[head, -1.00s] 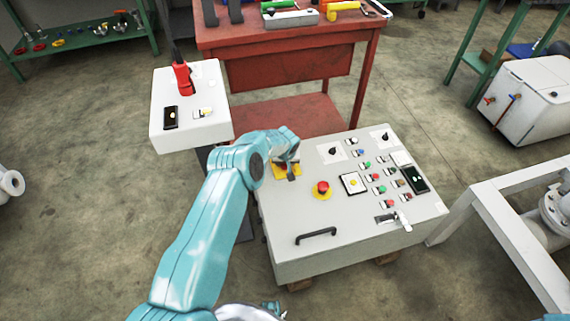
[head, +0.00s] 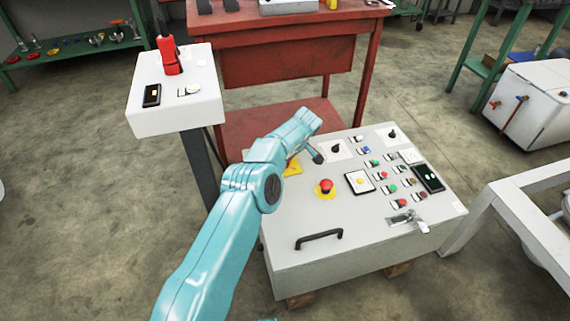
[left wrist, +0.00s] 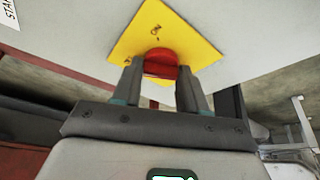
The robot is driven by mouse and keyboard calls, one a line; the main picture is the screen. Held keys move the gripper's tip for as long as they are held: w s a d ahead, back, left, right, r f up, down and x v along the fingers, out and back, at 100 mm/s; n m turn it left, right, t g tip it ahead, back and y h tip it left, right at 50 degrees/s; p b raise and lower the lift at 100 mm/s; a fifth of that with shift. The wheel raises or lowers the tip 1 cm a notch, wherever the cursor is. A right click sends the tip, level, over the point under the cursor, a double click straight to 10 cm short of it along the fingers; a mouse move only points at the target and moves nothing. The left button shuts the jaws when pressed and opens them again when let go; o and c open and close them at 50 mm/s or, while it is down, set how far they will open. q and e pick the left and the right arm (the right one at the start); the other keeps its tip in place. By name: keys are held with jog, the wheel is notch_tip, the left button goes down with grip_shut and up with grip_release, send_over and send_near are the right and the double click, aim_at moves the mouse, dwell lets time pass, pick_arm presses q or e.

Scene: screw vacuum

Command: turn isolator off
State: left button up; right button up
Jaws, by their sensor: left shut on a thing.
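The isolator is a red knob (left wrist: 160,64) on a square yellow plate (left wrist: 160,35) with small markings, on the grey control panel. My left gripper (left wrist: 162,82) is shut on the red knob, one dark finger on each side of it. In the head view my teal left arm comes over the panel's far left corner and hides the knob. Only part of the yellow plate (head: 292,168) shows there, with a dark finger (head: 317,157) just right of it. My right gripper is not in view.
The control panel (head: 285,262) also carries a red mushroom button (head: 326,186), a black handle (head: 319,239), a latch (head: 408,221), black rotary switches and several coloured buttons. A white box (head: 178,112) with a red device stands left. A red bench (head: 290,66) stands behind.

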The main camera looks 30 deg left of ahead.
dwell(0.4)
pick_arm(q)
jog(key=o, duration=1.1)
jog(key=shift+c, duration=0.2)
jog(key=p+v, duration=0.4)
jog(key=v, duration=1.2)
jog(key=shift+w+d+r, duration=0.1)
jog(key=shift+w+r, duration=0.05)
jog(key=shift+c, duration=0.3)
